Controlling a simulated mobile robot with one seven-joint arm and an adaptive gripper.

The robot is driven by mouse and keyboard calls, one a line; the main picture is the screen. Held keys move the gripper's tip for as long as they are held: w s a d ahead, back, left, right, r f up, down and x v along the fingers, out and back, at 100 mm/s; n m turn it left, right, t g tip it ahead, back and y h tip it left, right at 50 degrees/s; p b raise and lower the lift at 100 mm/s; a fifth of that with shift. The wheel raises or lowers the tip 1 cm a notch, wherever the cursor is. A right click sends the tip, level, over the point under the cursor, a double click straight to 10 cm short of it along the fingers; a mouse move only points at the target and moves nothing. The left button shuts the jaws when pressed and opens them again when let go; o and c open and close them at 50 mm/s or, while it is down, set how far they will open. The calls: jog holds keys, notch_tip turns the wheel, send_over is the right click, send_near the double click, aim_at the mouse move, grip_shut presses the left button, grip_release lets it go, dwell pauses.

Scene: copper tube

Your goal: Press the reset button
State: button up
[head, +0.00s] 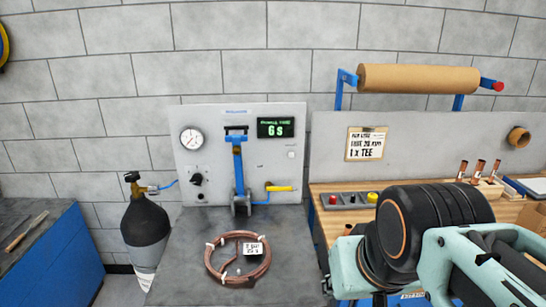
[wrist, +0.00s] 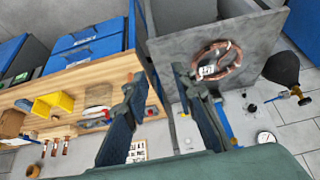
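A grey upright test panel (head: 220,150) stands on the dark bench against the wall. A low grey strip (head: 350,201) on the wooden bench carries a red button (head: 333,199) and a yellow button (head: 372,197). I cannot tell which of these is the reset button. My gripper (wrist: 157,80) is open and empty in the wrist view, its two dark fingers wide apart. My arm covers the right foreground in the head view.
A copper coil (head: 238,260) lies on the dark bench, below a blue lever (head: 238,165) and a yellow handle (head: 280,188). A gas cylinder (head: 145,235) stands left. Copper fittings (head: 478,168) and a brown paper roll (head: 418,78) are at right.

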grip_shut()
dwell(1.1)
